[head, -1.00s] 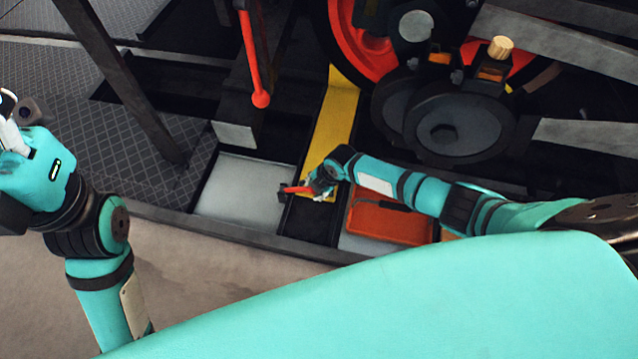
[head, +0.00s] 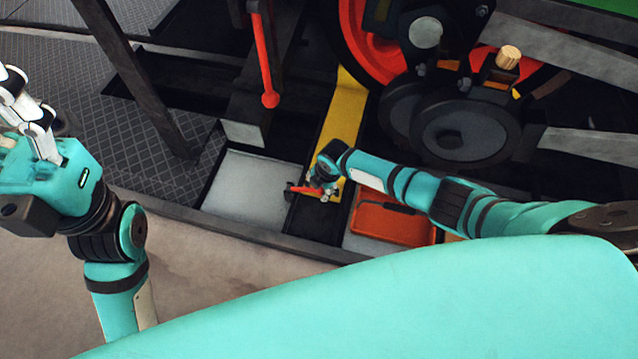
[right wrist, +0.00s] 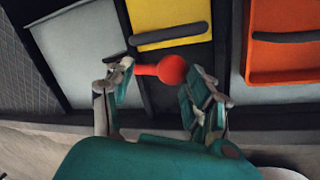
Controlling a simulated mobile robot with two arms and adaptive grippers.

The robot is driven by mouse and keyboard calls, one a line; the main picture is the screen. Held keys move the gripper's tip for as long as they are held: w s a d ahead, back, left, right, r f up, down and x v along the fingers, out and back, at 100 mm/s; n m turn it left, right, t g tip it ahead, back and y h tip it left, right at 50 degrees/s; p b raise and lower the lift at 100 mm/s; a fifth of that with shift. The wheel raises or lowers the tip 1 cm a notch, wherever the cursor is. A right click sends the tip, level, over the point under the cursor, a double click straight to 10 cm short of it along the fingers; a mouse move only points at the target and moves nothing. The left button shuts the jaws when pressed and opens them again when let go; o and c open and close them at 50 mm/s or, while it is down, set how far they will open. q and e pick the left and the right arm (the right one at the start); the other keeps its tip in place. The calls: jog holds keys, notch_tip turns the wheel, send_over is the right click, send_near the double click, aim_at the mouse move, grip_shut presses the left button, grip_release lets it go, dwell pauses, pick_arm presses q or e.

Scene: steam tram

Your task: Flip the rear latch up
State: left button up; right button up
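A small latch with a red handle and round red knob (right wrist: 172,69) lies low at the near edge of the yellow panel. Its red handle also shows in the head view (head: 303,190), pointing left. My right gripper (head: 322,182) is at this handle. In the right wrist view my right gripper (right wrist: 158,88) has its fingers spread, with the red knob between them; contact is not clear. Another long red lever with a ball end (head: 270,99) hangs higher up, left of the yellow panel. My left gripper (head: 25,120) is raised at the far left, its fingertips partly cut by the frame edge.
A yellow panel (head: 343,120) lies behind the latch. A grey plate (head: 248,190) is to its left, an orange tray (head: 390,222) to its right. Black wheels and rods (head: 462,128) stand behind my right arm. A dark post (head: 140,75) rises at left.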

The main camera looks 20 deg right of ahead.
jog(key=shift+w+r, duration=0.1)
jog(key=shift+r, duration=0.15)
jog(key=v, duration=1.1)
jog(key=shift+r, duration=0.3)
